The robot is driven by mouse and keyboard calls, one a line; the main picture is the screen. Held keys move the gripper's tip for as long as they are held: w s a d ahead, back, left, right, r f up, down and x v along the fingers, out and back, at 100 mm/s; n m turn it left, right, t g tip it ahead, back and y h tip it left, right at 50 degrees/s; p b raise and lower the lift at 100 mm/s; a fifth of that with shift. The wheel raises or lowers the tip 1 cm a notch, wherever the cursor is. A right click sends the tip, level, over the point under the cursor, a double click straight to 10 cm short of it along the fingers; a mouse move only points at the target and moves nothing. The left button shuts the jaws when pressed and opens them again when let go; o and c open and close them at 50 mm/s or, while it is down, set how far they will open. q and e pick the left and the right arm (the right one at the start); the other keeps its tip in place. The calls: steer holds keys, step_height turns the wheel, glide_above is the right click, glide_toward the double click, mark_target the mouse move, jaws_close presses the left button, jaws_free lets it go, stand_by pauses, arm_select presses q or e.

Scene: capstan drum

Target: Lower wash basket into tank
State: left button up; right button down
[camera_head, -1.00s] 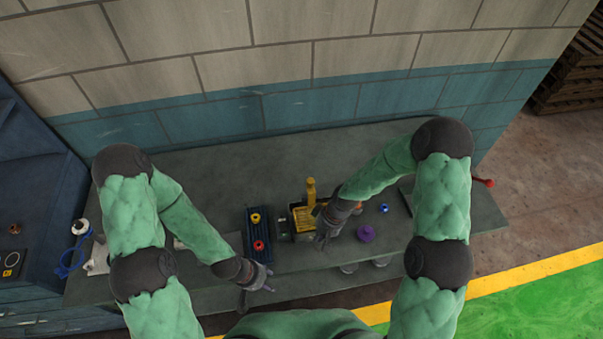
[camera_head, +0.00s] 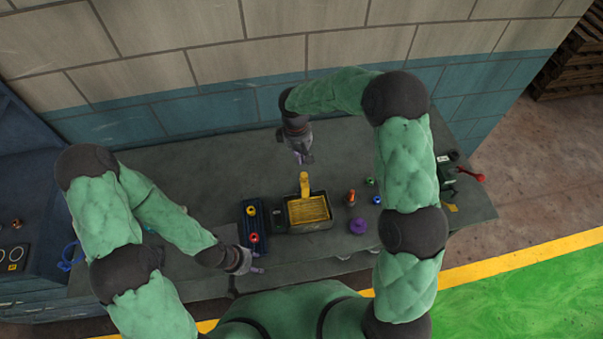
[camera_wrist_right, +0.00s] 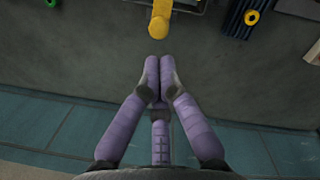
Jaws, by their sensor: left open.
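The yellow wash basket (camera_head: 308,211) sits inside the rim of the dark rectangular tank (camera_head: 308,231), and its yellow handle (camera_head: 304,184) stands up at the back. How deep it sits is hard to tell. The handle also shows at the top of the right wrist view (camera_wrist_right: 159,22). My right gripper (camera_head: 304,158) is behind the tank, apart from the handle. In the right wrist view its purple fingers (camera_wrist_right: 158,62) are together with nothing between them. My left gripper (camera_head: 255,265) is open and empty, near the bench front, below the blue rack.
A blue rack (camera_head: 254,226) with a yellow ring and a red ring stands left of the tank. A purple knob (camera_head: 358,226), an orange-topped piece (camera_head: 351,197) and small green and blue pieces lie right of it. The back-left bench is clear.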

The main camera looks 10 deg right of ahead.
mark_target(302, 177)
steer(key=shift+f, duration=0.15)
steer(key=shift+s+d+f+b, duration=0.2)
steer(key=shift+f+b, duration=0.75)
steer(key=shift+f, duration=0.75)
steer(key=shift+s+d+f+b, duration=0.15)
steer(key=shift+f+b, duration=0.75)
steer(key=shift+f, duration=0.75)
steer(key=shift+a, duration=0.1)
steer(key=shift+f, duration=0.1)
step_height(302, 177, down, 5)
steer(key=b, duration=0.4)
steer(key=shift+w, duration=0.15)
steer(key=shift+w+a+r, duration=0.35)
steer(key=shift+w+a, duration=0.15)
steer(key=shift+w+a+r, duration=0.3)
steer(key=shift+w+a, duration=0.2)
